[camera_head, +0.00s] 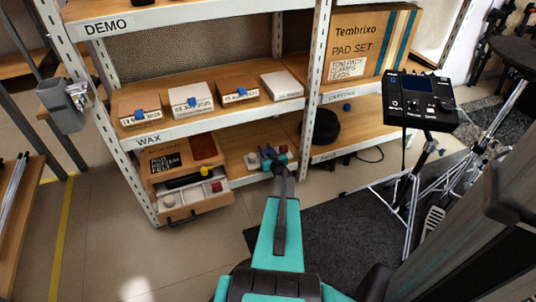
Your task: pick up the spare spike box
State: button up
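My gripper (272,158) is at the end of my teal arm, in front of the lower shelf of the rack. It is small and dark here, and I cannot tell whether its fingers are open or shut. Several small boxes stand on the shelf marked WAX: a brown box (140,108) at the left, a white box (191,100), another brown box (237,91) and a plain white box (282,85). I cannot tell which thing is the spare spike box.
Below, a wooden unit (157,162) has an open drawer (200,202) with several small items. A white round thing (252,160) is beside my gripper. A Tembrixo pad set box (357,45) stands at right. A module on a stand (420,101) and its tripod legs crowd the right. Floor is clear at left.

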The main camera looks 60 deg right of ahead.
jog(key=c, duration=0.4)
jog(key=shift+r+p, duration=0.5)
jog(key=shift+r, duration=0.4)
notch_tip(320, 180, up, 2)
jog(key=shift+r+p, duration=0.25)
jog(key=shift+p, duration=0.35)
jog(key=s+a, duration=0.2)
jog(key=a, duration=0.3)
jog(key=s+a+p, duration=0.1)
jog(key=a, duration=0.4)
jog(key=s+a+p, duration=0.1)
jog(key=s+a, duration=0.1)
jog(key=a, duration=0.3)
jog(key=shift+s+r, duration=0.3)
jog(key=shift+r, duration=0.05)
